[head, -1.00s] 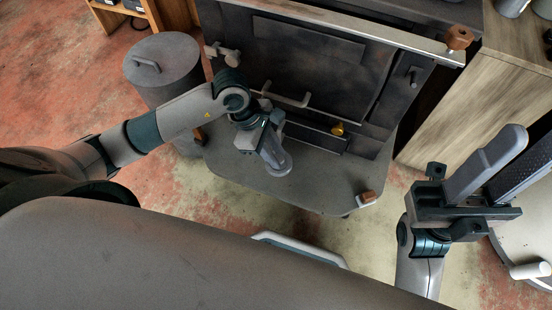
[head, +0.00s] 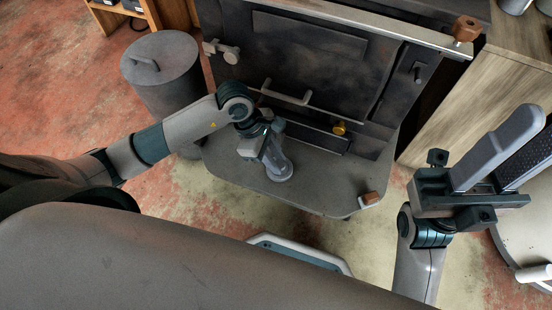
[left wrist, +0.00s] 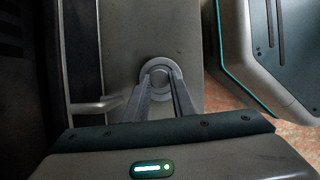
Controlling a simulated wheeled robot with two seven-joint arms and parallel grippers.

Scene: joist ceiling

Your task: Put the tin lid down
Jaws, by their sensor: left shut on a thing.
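The tin lid (head: 283,172) is a small round grey disc over the dark plate (head: 230,165) in front of the stove. My left gripper (head: 276,162) points down and is shut on it. In the left wrist view the lid (left wrist: 161,70) shows as a ring-like disc with the two fingertips on its middle part, which they partly hide. I cannot tell whether the lid touches the plate. My right gripper (head: 527,142) is at the right of the head view, away from the lid, its fingers apart with nothing between them.
The stove front (head: 310,62) with its handle (head: 286,94) rises behind the plate. A lidded grey bin (head: 163,75) stands left of it. A brass knob (head: 339,128) is low on the stove. A wooden-ended handle (head: 370,199) sits at the plate's right front corner. A wooden cabinet (head: 490,95) stands right.

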